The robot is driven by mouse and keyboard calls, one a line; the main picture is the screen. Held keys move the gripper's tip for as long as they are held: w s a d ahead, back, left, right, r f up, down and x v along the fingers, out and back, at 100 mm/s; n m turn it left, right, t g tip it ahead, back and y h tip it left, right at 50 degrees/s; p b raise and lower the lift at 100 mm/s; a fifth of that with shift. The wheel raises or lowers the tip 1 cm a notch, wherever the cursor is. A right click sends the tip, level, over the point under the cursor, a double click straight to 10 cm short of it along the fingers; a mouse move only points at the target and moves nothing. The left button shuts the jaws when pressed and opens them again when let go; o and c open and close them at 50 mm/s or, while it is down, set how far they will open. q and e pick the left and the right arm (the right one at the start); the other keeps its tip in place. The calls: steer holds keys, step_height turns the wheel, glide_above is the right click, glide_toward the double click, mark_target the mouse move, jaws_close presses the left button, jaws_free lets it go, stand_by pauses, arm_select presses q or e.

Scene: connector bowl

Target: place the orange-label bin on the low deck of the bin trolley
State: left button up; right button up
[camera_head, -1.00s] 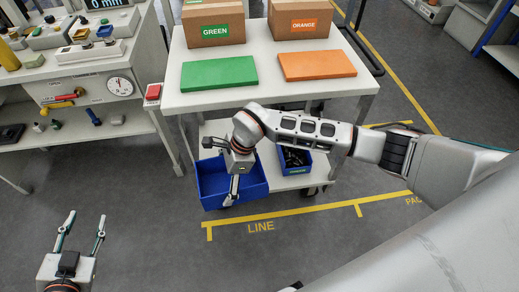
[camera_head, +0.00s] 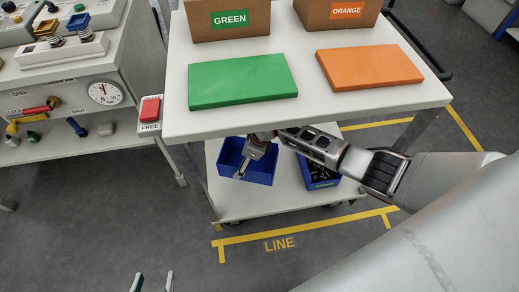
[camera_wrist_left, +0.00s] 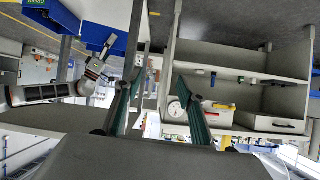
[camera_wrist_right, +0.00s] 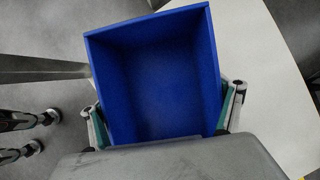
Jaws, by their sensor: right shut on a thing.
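My right gripper (camera_head: 239,174) is shut on an empty blue bin (camera_head: 262,172); it fills the middle of the right wrist view (camera_wrist_right: 170,75). The bin is at the left part of the trolley's white low deck (camera_head: 262,206), under the upper top. I cannot tell whether it rests on the deck or hangs just above it. Its label does not show. A second blue bin (camera_head: 323,182), with dark parts inside and a greenish label, stands on the deck to the right, partly behind my right arm. My left gripper (camera_head: 153,282) is open and empty, over the floor.
The upper top (camera_head: 300,115) carries a green mat (camera_head: 242,78), an orange mat (camera_head: 370,67) and two cardboard boxes labelled GREEN (camera_head: 229,20) and ORANGE (camera_head: 347,12). A bench with a dial (camera_head: 104,92) stands at the left. The front of the low deck is clear.

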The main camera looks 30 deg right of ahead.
steer(key=f, duration=0.2)
steer(key=s+f+b, duration=0.1)
steer(key=f, duration=0.1)
steer(key=shift+s+f, duration=0.1)
steer(key=shift+f, duration=0.3)
steer(key=shift+w+f+b, duration=0.2)
steer(key=shift+f+b, duration=0.15)
steer(key=shift+f, duration=0.05)
step_height(320, 180, down, 3)
steer(key=shift+s+f+b, duration=0.1)
steer(key=shift+s+b, duration=0.05)
steer(key=shift+b, duration=0.55)
steer(key=shift+w+f, duration=0.2)
steer(key=shift+w+r, duration=0.1)
steer(key=shift+r, duration=0.05)
steer(key=o, duration=1.2)
steer(key=shift+f, duration=0.2)
arm_select(q)
steer(key=d+r, duration=0.1)
steer(key=w+d+r+n, duration=0.1)
steer(key=shift+d+t+h, duration=0.4)
steer(key=shift+w, duration=0.1)
arm_select(e)
steer(key=shift+r, duration=0.1)
